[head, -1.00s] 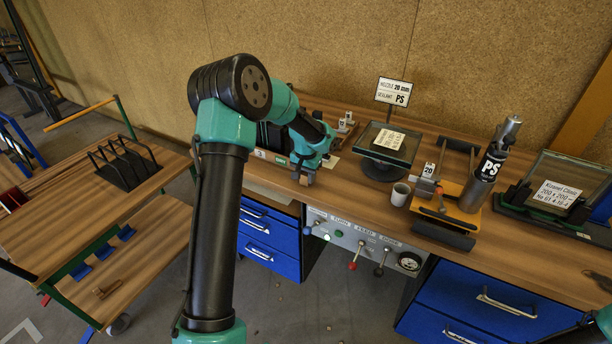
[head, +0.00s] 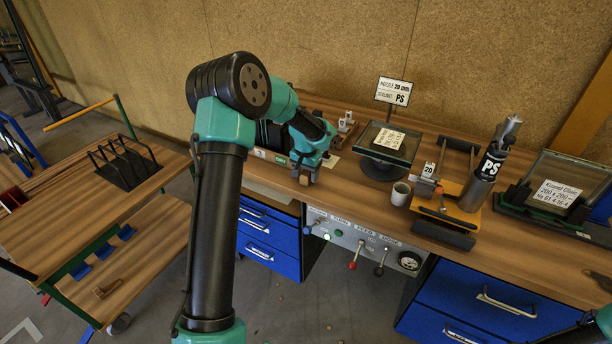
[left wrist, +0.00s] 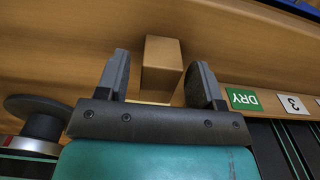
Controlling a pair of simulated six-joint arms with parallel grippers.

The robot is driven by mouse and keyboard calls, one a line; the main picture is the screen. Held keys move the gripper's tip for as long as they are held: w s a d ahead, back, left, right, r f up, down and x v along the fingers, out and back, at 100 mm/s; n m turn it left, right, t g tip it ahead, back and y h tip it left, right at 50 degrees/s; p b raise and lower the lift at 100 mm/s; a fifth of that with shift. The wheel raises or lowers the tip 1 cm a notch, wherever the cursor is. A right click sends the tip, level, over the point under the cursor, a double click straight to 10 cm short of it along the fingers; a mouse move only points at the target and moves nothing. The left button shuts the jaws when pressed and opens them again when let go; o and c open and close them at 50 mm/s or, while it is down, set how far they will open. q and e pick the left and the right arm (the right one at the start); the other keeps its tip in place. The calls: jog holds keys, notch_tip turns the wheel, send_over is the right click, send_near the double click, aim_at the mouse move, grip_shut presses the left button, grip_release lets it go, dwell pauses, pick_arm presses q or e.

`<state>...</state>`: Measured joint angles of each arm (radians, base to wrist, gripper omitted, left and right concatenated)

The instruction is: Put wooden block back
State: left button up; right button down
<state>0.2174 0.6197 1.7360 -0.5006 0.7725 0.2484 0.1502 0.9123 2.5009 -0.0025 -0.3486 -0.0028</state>
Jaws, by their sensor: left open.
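The wooden block (left wrist: 162,58) is a plain light-brown block on the wooden bench top, seen in the left wrist view between my left gripper's two fingers. My left gripper (left wrist: 160,72) is open, with one dark finger on each side of the block. In the head view my left gripper (head: 306,172) points down at the bench's front edge, and the block is mostly hidden there. My right gripper is out of frame.
A green DRY label (left wrist: 243,98) lies right of the gripper. A control panel (head: 362,244) hangs below the bench edge.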

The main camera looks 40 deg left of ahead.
aim_at(306, 173)
pick_arm(q)
notch_tip(306, 173, up, 11)
jog(key=shift+r, duration=0.2)
dwell(0.7)
